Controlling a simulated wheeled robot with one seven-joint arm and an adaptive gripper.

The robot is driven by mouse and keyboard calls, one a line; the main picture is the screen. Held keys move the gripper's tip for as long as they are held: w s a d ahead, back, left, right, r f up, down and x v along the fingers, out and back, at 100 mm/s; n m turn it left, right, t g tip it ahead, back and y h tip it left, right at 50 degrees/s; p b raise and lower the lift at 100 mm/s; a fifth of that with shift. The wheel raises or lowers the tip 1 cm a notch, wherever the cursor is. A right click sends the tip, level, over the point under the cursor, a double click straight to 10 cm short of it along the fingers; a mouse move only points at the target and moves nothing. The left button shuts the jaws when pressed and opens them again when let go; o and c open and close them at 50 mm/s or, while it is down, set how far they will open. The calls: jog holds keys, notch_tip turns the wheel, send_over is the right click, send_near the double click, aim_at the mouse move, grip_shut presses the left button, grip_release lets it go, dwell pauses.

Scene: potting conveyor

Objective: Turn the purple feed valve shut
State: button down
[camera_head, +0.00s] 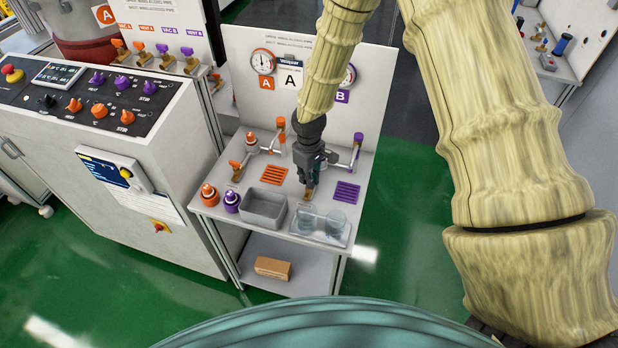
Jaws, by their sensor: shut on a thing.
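My gripper (311,172) reaches down from above at the right half of the small grey bench, on the B side. It is shut on the handle of the purple feed valve, whose brass body (309,193) shows just below the fingers. The fingers hide the handle, so its angle cannot be told. A metal pipe with a purple top (357,138) stands just right of my gripper. The matching orange valve (236,168) stands on the left half of the bench.
A grey bin (263,207), a clear tray with cups (318,229), an orange bottle (209,194) and a purple bottle (232,201) stand at the bench front. A backboard with gauges (262,61) rises behind. A control cabinet (120,150) stands left. Green floor is free at right.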

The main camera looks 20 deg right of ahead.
jog(key=shift+s+f+n, duration=0.1)
jog(key=shift+s+n, duration=0.05)
jog(key=shift+n, duration=2.05)
jog(key=c, duration=1.5)
grip_release()
jog(key=shift+c, duration=0.2)
jog(key=shift+d, duration=0.1)
jog(key=shift+w+r, duration=0.2)
jog(key=shift+r, duration=0.4)
notch_tip(320, 180, up, 11)
